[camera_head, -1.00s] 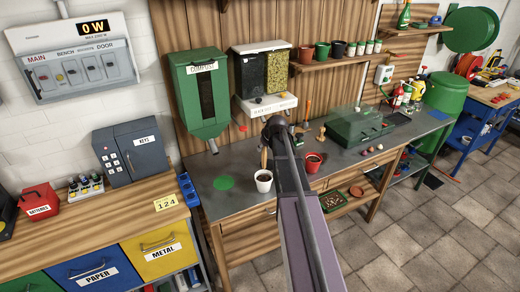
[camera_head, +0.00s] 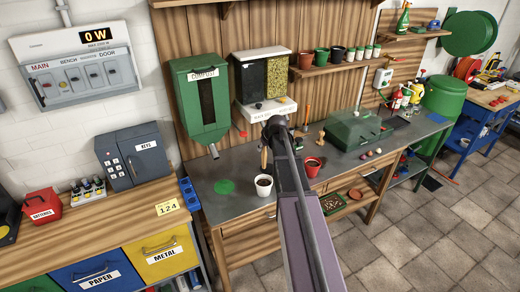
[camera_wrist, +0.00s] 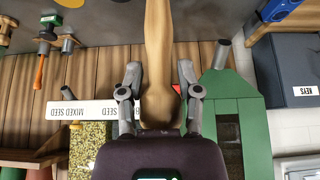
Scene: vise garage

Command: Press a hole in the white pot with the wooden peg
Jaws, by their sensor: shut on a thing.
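The white pot (camera_head: 264,190), filled with dark soil, stands upright on the grey bench near its front edge in the head view. My gripper (camera_wrist: 159,76) is shut on the wooden peg (camera_wrist: 157,45), with one finger on each side of it in the wrist view. In the head view the peg (camera_head: 264,159) hangs down from my gripper, just above and behind the pot in the picture. I cannot tell the exact gap between peg and soil. The pot does not show clearly in the wrist view, and my arm hides part of the bench.
A red pot (camera_head: 312,168) stands to the right of the white pot. A green disc (camera_head: 224,187) lies to its left. A green compost dispenser (camera_head: 200,98) and a seed dispenser (camera_head: 262,78) hang behind. A green box (camera_head: 352,130) sits farther right.

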